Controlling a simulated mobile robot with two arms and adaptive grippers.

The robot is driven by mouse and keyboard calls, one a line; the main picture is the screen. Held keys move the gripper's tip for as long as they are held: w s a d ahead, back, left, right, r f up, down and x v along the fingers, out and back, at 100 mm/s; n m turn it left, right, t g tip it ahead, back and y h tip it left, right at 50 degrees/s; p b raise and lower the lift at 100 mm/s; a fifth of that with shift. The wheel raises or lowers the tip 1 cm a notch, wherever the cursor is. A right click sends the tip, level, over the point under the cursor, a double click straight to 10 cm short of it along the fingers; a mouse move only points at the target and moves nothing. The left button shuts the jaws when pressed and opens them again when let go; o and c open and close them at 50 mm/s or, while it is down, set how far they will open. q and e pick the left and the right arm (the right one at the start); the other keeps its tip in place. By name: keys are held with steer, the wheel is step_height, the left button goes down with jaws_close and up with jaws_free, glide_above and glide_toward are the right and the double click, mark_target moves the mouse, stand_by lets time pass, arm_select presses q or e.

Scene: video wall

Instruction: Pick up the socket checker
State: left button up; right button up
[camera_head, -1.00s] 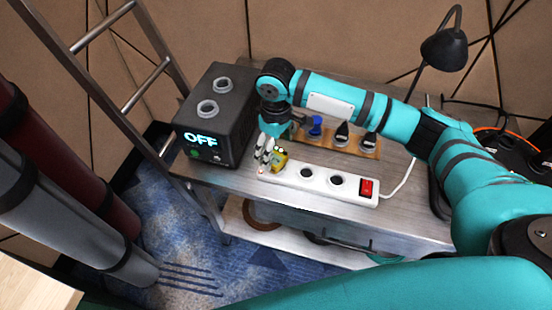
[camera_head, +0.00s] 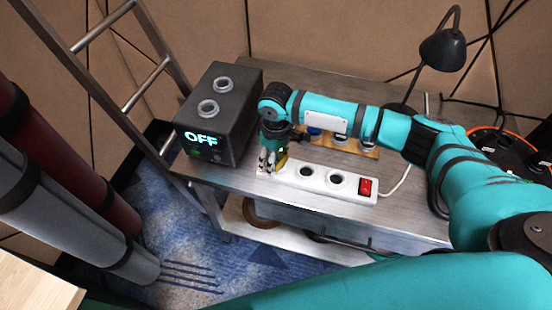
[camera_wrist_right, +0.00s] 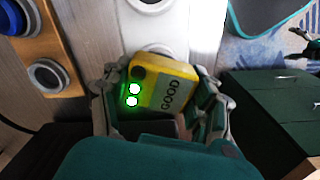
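The socket checker (camera_wrist_right: 160,85) is a small yellow block with a "GOOD" label and glowing green-white lights. It sits at the left-end socket of the white power strip (camera_head: 317,178). In the head view, my right gripper (camera_head: 268,165) hides most of it, leaving a yellow sliver visible. In the right wrist view, my right gripper (camera_wrist_right: 162,85) has one finger on each side of the checker, close to its edges. The fingers look spread around it; firm contact is not clear. My left gripper is not in view.
A black box (camera_head: 222,110) reading "OFF" stands left of the strip. A wooden board (camera_head: 355,150) with several plugs lies behind the strip, partly under my arm. A red switch (camera_head: 366,187) is at the strip's right end. A black lamp (camera_head: 443,50) stands at back right.

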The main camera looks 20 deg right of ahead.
steer(key=c, duration=0.7)
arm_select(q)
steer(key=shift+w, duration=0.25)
arm_select(e)
steer(key=shift+r, duration=0.1)
